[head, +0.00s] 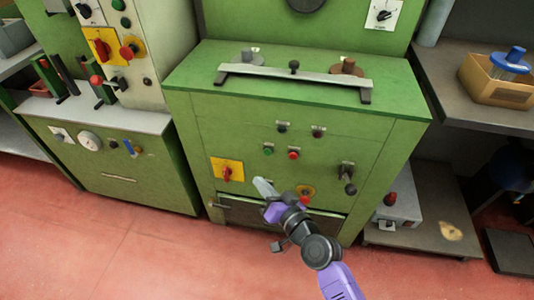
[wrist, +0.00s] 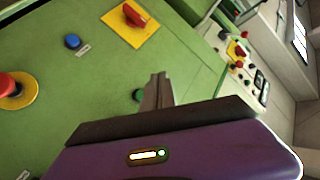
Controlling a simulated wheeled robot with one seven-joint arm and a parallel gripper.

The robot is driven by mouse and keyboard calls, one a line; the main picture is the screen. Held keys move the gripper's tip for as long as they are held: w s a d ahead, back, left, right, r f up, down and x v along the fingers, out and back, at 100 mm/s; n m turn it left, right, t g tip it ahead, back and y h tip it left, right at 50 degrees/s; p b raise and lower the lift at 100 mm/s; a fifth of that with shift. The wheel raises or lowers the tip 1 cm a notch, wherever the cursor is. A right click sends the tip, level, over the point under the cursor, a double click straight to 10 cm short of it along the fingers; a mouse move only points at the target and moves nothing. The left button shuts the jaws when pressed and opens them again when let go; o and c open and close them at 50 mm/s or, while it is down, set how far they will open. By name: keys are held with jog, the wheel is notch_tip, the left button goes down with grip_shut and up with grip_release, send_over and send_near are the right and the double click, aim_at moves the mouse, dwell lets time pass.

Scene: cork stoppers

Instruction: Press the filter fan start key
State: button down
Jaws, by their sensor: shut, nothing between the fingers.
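The green machine cabinet (head: 215,120) carries several small keys on its front. A green key (head: 268,150) and a red key (head: 294,155) sit side by side under two dark keys (head: 300,130). Their labels are too small to read, so I cannot tell which is the filter fan start key. My gripper (head: 262,186) is shut and empty, in front of the lower panel. In the wrist view, its fingertips (wrist: 157,80) appear beside a green key (wrist: 138,95), partly hidden by the fingers; contact cannot be told. A blue key (wrist: 73,41) shows farther left.
A red rotary switch on a yellow plate (head: 227,170) is left of my gripper. A red mushroom button (head: 305,199) on yellow is to its right, close to my arm. A dark lever knob (head: 349,189) projects farther right. Red floor (head: 120,250) is clear in front.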

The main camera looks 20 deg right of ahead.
jog(key=w+d+b, duration=0.2)
jog(key=w+d, duration=0.2)
jog(key=w, duration=0.2)
jog(key=shift+d, duration=0.3)
jog(key=shift+w, duration=0.2)
dwell(1.7)
jog(key=shift+w+d+b, duration=0.25)
jog(key=shift+b, duration=0.15)
jog(key=shift+w+d+b, duration=0.25)
jog(key=shift+w+b, duration=0.05)
jog(key=shift+w, duration=0.05)
dwell(0.7)
jog(key=shift+s+a, duration=0.1)
dwell(0.3)
jog(key=shift+s+a+p, duration=0.3)
jog(key=shift+s+a, duration=0.15)
jog(key=shift+s, duration=0.15)
jog(key=shift+s+a+p, duration=0.4)
jog(key=shift+s+a, duration=0.35)
jog(key=shift+s, duration=0.3)
jog(key=shift+s+a+p, duration=0.35)
jog(key=shift+s+a, duration=0.35)
jog(key=shift+s, duration=0.3)
